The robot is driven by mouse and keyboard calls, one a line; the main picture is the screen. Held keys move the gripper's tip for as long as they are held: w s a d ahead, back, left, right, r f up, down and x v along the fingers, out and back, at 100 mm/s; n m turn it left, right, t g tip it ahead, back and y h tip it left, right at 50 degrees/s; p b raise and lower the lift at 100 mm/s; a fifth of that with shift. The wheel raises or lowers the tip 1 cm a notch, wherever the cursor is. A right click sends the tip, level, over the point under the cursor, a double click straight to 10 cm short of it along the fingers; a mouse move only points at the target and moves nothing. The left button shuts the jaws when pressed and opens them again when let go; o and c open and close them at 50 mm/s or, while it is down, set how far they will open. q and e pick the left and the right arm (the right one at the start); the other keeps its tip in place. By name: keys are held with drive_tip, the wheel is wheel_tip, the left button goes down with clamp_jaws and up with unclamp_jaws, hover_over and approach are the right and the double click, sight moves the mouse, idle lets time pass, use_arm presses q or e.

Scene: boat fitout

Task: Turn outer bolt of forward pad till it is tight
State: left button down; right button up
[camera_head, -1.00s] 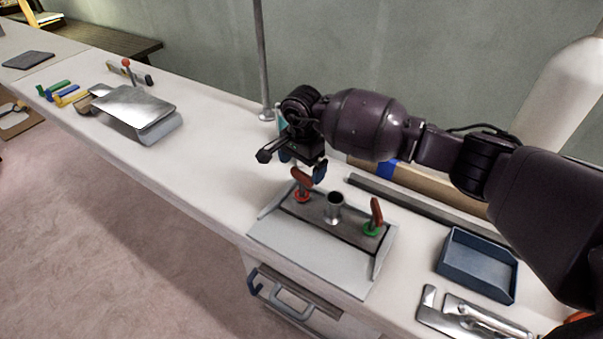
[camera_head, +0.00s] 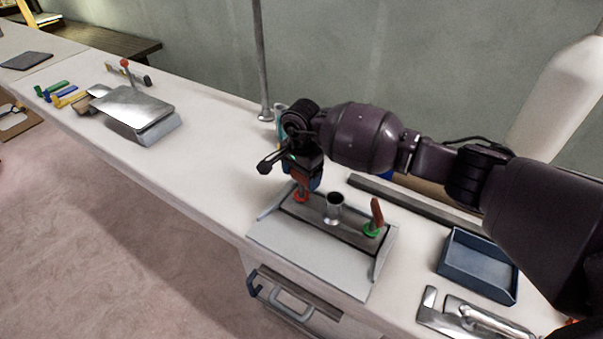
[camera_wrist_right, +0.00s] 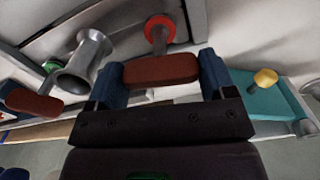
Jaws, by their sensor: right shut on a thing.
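The pad fitting is a grey plate (camera_head: 310,252) with a dark strip, a metal cup (camera_head: 334,206) and two bolts. The red-collared bolt (camera_head: 300,197) is at the strip's left end; the green-collared bolt (camera_head: 374,222) is at its right end. My right gripper (camera_head: 306,182) is over the red-collared bolt. In the right wrist view, my right gripper (camera_wrist_right: 162,78) has its blue fingers at both ends of the bolt's brown-red handle (camera_wrist_right: 161,69), shut on it. The red collar (camera_wrist_right: 160,27) shows beyond. The frames do not show which bolt is the outer one. My left gripper is not in view.
A blue tray (camera_head: 478,266) and metal brackets (camera_head: 465,315) lie to the right on the bench. A grey bar (camera_head: 420,208) lies behind the plate. A thin post (camera_head: 260,60) stands at the back. Bench left of the plate is clear up to another metal-topped fitting (camera_head: 133,106).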

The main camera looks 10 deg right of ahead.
drive_tip(key=shift+m, duration=0.3)
drive_tip(key=shift+r+m, duration=0.1)
drive_tip(key=shift+m, duration=0.4)
drive_tip(key=shift+m+p, duration=0.45)
drive_tip(key=shift+m, duration=0.75)
drive_tip(key=shift+r+m, duration=0.1)
drive_tip(key=shift+m, duration=0.7)
drive_tip(key=shift+m+p, duration=0.5)
drive_tip(key=shift+m, duration=0.4)
drive_tip(key=shift+w+m, duration=0.1)
drive_tip(key=shift+m, duration=0.5)
